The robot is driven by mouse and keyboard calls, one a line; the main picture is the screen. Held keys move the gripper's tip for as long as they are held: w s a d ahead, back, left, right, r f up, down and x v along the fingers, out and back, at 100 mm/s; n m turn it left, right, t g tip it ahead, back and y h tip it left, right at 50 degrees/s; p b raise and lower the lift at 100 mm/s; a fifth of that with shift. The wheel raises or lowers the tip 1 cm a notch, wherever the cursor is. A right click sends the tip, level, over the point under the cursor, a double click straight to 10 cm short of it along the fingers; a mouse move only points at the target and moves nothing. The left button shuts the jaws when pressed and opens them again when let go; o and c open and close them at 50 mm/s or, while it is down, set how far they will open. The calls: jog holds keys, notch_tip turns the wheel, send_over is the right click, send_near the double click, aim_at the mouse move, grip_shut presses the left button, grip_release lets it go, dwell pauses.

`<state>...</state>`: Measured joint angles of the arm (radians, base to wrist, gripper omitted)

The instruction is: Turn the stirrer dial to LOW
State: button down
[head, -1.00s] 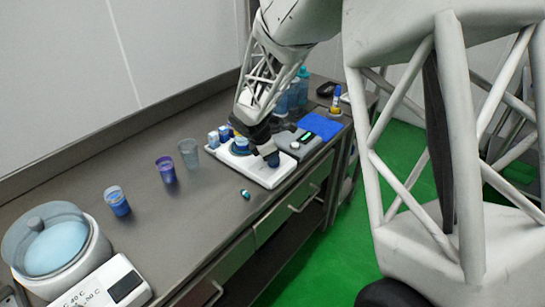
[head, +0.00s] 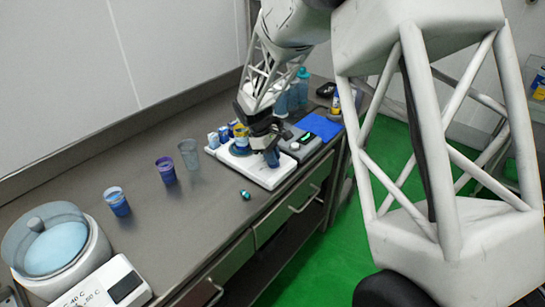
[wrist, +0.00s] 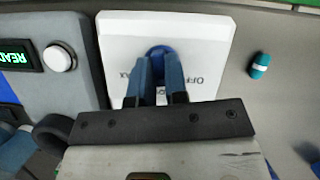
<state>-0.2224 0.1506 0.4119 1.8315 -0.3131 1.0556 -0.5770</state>
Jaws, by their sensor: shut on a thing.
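The stirrer is a white box on the bench; its body (head: 268,176) shows in the head view, and its white front panel (wrist: 215,40) fills the middle of the wrist view. The stirrer dial (wrist: 158,50) is a round blue knob on that panel. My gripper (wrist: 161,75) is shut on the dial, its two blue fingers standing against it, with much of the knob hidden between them. In the head view my gripper (head: 272,160) is down at the stirrer's front. The letters OFF show right of the fingers; other lettering is partly hidden, and the dial's pointer cannot be read.
A grey device with a green READY display (wrist: 15,57) and white button (wrist: 58,58) sits beside the stirrer. A small teal capsule (head: 245,194) lies on the bench in front. Several cups, including a purple one (head: 166,170), stand to the left. A blue mat (head: 320,127) lies behind.

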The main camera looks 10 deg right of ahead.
jog(key=shift+s+d+f+m+g, duration=0.1)
jog(key=shift+f+m+g, duration=0.35)
jog(key=shift+m, duration=0.65)
jog(key=c, duration=1.3)
grip_release()
jog(key=shift+o, duration=0.8)
jog(key=shift+r, duration=0.15)
jog(key=v, duration=0.8)
jog(key=shift+r, duration=0.25)
jog(key=shift+d, duration=0.1)
